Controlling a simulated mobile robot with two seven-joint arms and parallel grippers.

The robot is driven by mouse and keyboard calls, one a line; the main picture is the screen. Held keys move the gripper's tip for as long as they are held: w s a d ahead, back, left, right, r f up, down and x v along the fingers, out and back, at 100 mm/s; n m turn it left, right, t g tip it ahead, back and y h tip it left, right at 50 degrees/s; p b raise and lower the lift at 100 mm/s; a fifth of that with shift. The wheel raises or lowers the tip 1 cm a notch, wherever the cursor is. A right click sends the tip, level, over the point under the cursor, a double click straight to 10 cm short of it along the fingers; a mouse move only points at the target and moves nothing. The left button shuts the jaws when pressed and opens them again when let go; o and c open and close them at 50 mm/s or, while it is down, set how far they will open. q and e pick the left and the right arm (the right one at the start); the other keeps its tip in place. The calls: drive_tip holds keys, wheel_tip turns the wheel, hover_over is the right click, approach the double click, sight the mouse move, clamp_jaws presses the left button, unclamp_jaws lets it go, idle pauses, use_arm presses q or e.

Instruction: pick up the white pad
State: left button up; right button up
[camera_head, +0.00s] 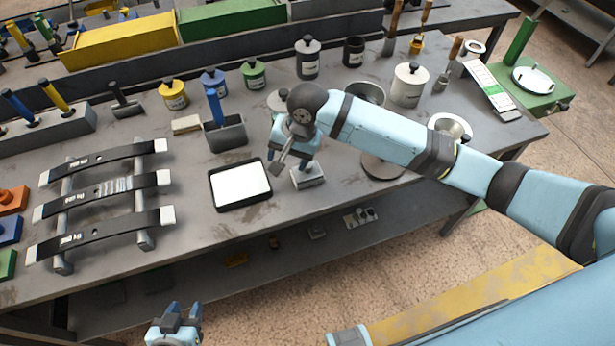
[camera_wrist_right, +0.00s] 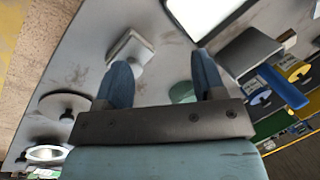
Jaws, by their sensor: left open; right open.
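A white pad-like rectangle (camera_head: 240,185) lies flat in a black-rimmed tray (camera_head: 213,196) near the table's front edge; part of it shows at the top of the right wrist view (camera_wrist_right: 205,12). A small whitish block (camera_head: 309,178) lies to its right, also in the right wrist view (camera_wrist_right: 130,50). I cannot tell for certain which is the white pad. My right gripper (camera_head: 292,168) is open and empty, pointing down above the table close to the small block. In the right wrist view, its fingers (camera_wrist_right: 160,72) are apart with bare tabletop between them. My left gripper (camera_head: 175,312) is open and empty, low in front of the table.
A rack with black curved strips (camera_head: 108,190) stands left. A grey holder with a blue handle (camera_head: 226,134) and a cream block (camera_head: 186,124) are behind the tray. Pots, including a white one (camera_head: 408,86), stand at the back. A round grey disc (camera_head: 383,167) lies right.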

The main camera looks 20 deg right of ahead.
drive_tip(key=w+d+r+m+g+h, duration=0.1)
drive_tip(key=w+d+r+m+h, duration=0.15)
drive_tip(key=d+r, duration=0.2)
drive_tip(key=shift+h, duration=0.25)
drive_tip(key=f, duration=0.8)
drive_tip(key=shift+d+f+b, duration=0.15)
drive_tip(key=shift+d+b, duration=0.15)
drive_tip(key=shift+b, duration=0.1)
drive_tip(key=shift+w+d+f, duration=0.1)
drive_tip(key=shift+w+f, duration=0.1)
drive_tip(key=shift+f, duration=1.15)
drive_tip(key=shift+w+d+f, duration=0.1)
drive_tip(key=shift+w+f, duration=0.05)
drive_tip(key=shift+f, duration=1.15)
drive_tip(key=c, duration=1)
drive_tip(key=shift+r, duration=0.1)
wheel_tip(320, 180, up, 20)
